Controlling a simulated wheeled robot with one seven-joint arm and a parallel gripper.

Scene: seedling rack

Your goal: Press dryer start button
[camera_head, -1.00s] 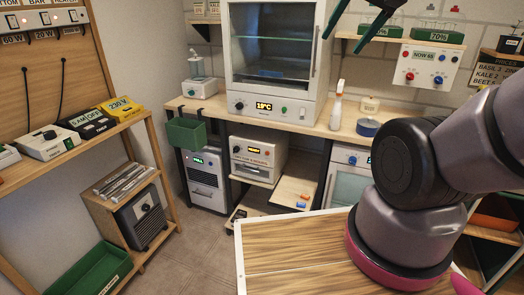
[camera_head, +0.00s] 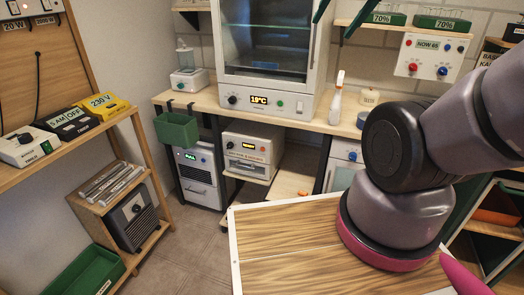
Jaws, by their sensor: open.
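No label reading "dryer" is legible, so I cannot tell for sure which machine it is. On the bench stands a white glass-doored cabinet (camera_head: 222,72) with an amber display, a dark knob and a small green button (camera_head: 279,103). My gripper (camera_head: 332,28) shows only as two dark green fingertips at the top edge, apart and empty, in front of the upper cabinet area.
A wooden bench (camera_head: 315,122) holds a spray bottle (camera_head: 336,98) and blue tape. A green bin (camera_head: 177,131) hangs at its left end. A wooden shelf (camera_head: 70,150) with boxes stands left. A wood-topped surface (camera_head: 285,270) fills the front. Floor shows between.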

